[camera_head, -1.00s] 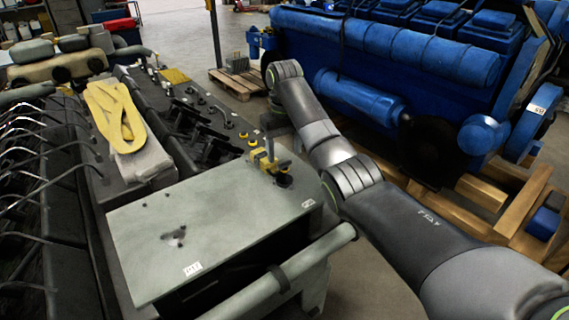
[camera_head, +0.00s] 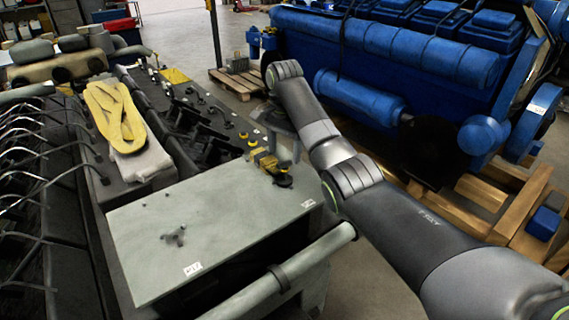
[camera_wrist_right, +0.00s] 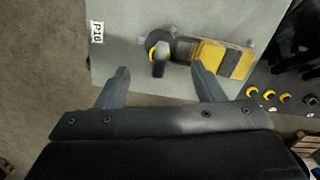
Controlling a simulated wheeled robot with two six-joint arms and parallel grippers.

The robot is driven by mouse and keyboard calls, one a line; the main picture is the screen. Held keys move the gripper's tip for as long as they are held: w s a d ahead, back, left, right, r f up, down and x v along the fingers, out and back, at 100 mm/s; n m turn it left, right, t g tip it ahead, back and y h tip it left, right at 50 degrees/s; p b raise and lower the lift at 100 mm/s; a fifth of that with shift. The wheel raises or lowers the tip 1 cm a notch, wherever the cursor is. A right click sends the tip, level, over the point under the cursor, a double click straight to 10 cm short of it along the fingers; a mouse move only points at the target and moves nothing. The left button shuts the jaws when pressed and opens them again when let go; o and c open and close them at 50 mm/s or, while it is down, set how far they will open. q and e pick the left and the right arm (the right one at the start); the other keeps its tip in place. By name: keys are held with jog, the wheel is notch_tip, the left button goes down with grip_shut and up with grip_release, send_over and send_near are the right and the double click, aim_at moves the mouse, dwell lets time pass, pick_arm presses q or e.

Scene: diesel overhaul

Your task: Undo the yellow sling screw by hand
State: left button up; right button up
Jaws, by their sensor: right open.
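A dark knob with a yellow ring stands at the corner of the grey-green cover plate in the right wrist view and looks like the yellow sling screw (camera_wrist_right: 153,40). It also shows in the head view (camera_head: 283,180). A yellow and black striped piece (camera_wrist_right: 228,59) lies beside it on the plate, also visible in the head view (camera_head: 265,161). My right gripper (camera_wrist_right: 162,86) is open, with one finger on each side of the knob's line and nothing between the tips. The knob appears beyond the fingertips, apart from them. My left gripper is not in view.
The grey-green cover plate (camera_head: 190,225) carries a small dark fitting. A folded yellow sling (camera_head: 118,115) lies on a grey block to the left. Dark engine parts with yellow-ringed knobs run behind. A blue engine (camera_head: 395,50) stands on wooden pallets at right.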

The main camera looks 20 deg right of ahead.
aim_at(285, 161)
jog(key=shift+m, duration=1.6)
jog(key=shift+f, duration=2.55)
grip_shut()
